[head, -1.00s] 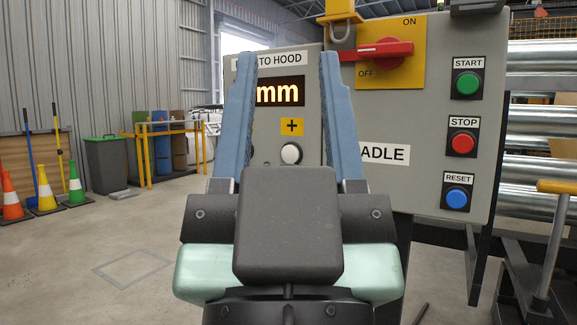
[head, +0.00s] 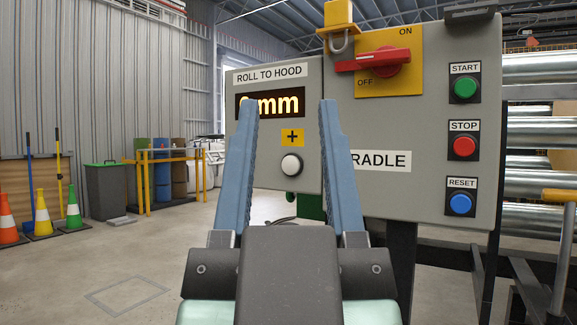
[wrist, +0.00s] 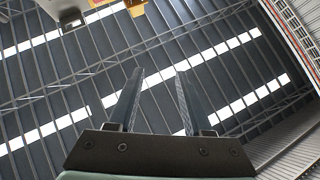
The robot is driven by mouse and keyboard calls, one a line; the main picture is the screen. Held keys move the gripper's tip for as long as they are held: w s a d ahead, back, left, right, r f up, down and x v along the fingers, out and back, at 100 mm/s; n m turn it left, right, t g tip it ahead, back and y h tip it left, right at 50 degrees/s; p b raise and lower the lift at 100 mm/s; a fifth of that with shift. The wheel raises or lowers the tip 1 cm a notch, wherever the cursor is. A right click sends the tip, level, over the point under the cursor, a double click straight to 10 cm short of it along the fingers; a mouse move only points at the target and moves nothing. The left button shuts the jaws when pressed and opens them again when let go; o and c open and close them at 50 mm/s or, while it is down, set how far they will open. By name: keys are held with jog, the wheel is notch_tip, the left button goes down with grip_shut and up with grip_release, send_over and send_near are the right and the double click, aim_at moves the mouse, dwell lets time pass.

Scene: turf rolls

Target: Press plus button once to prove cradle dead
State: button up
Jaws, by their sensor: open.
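The plus button (head: 291,165) is a round white push button on a grey panel, below a yellow plus label (head: 292,138). Above it is a display (head: 287,102) with glowing "mm" text, its left part partly covered by a finger. The label reads "ROLL TO HOOD". My gripper (head: 287,106) is open and empty, its two blue fingers pointing up. In the head view the button shows between the fingers. I cannot tell the gap in depth. In the wrist view my fingers (wrist: 159,70) point toward the ceiling, and the button is not visible.
The cradle panel (head: 430,190) has a red rotary switch (head: 380,62) with its handle near OFF, a yellow padlock piece (head: 340,18), and START (head: 465,88), STOP (head: 464,147) and RESET (head: 460,204) buttons. Steel rollers (head: 540,147) stand right. Floor is open at left, with cones (head: 42,215) beyond.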

grip_shut()
dwell(1.5)
